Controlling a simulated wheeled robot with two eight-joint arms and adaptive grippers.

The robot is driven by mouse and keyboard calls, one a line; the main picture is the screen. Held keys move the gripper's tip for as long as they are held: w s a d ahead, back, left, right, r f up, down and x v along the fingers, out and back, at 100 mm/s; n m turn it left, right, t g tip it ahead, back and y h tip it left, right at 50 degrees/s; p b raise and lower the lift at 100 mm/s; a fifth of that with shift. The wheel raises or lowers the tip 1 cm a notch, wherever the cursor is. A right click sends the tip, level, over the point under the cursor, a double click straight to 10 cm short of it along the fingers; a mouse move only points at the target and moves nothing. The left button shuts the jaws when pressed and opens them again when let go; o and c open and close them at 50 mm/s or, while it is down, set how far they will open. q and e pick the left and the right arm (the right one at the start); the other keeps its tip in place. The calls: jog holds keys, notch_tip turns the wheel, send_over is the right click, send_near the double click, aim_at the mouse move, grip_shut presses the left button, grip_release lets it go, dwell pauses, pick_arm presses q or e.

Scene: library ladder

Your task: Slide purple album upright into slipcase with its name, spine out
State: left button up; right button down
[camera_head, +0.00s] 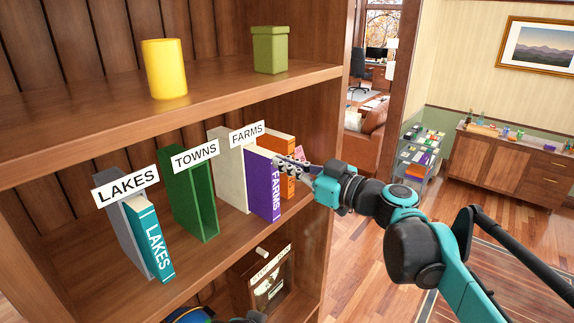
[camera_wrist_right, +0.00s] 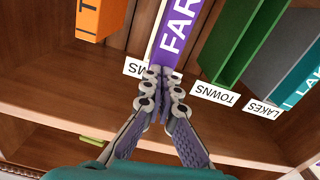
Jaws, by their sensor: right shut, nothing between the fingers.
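The purple album (camera_head: 262,184) stands upright on the middle shelf with its FARMS spine facing out. It is at the mouth of the cream slipcase (camera_head: 229,170) labelled FARMS, its front part showing; how deep it sits is hard to tell. My right gripper (camera_head: 281,164) is shut and empty at the upper part of the purple spine. In the right wrist view, the closed fingertips (camera_wrist_right: 161,74) are in front of or touching the purple spine (camera_wrist_right: 176,38); I cannot tell which.
The green TOWNS slipcase (camera_head: 194,195) is empty. The teal LAKES album (camera_head: 151,240) stands in the grey slipcase (camera_head: 122,222). An orange album (camera_head: 280,150) stands right of the purple one. The upper shelf holds a yellow cup (camera_head: 164,70) and a green canister (camera_head: 270,50).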

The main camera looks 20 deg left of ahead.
aim_at(271, 155)
jog(key=shift+x, duration=2.05)
jog(key=shift+d, duration=0.15)
dwell(0.3)
jog(key=v, duration=1.4)
jog(key=shift+d, duration=0.2)
jog(key=shift+s, duration=0.15)
